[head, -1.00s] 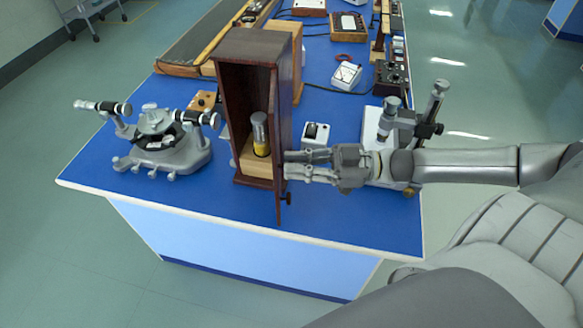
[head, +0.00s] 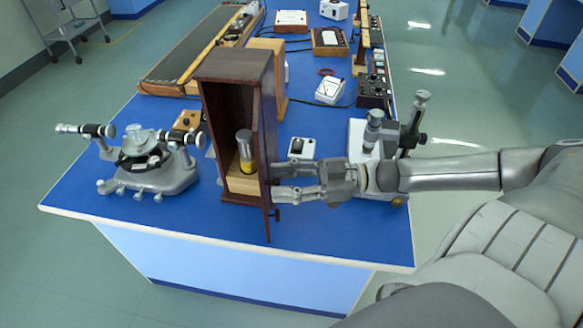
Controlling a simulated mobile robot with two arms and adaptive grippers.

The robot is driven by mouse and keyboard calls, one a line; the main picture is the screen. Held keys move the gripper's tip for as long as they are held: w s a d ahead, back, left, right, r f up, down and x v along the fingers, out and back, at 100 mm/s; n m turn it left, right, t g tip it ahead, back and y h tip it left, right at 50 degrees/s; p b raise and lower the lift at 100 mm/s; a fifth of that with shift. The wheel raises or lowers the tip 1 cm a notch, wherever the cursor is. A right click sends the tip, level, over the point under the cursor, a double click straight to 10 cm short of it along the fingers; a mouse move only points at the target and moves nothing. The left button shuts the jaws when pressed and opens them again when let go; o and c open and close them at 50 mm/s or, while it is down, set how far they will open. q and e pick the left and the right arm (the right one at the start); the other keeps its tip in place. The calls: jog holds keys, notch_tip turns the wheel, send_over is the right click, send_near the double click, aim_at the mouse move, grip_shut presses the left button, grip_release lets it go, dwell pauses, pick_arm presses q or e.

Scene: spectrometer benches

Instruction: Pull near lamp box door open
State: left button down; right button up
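The near lamp box (head: 228,95) is a tall dark wooden case on the blue bench. Its front is open to view. A lamp (head: 245,155) with a grey top and yellow base stands inside on a pale wooden block. The door (head: 267,205) swings out at the box's right side, seen almost edge-on, with a small dark knob (head: 277,214) low on its right face. My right gripper (head: 274,183) comes in from the right with its two fingers apart. The fingertips are at or very near the door's right face; contact is unclear. My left gripper is out of view.
A grey spectrometer (head: 150,165) stands left of the box. A small white switch box (head: 302,148) lies behind my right gripper, and another instrument (head: 374,130) stands near my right forearm. The bench's front strip is clear.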

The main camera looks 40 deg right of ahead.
jog(key=v, duration=1.2)
dwell(0.4)
dwell(0.4)
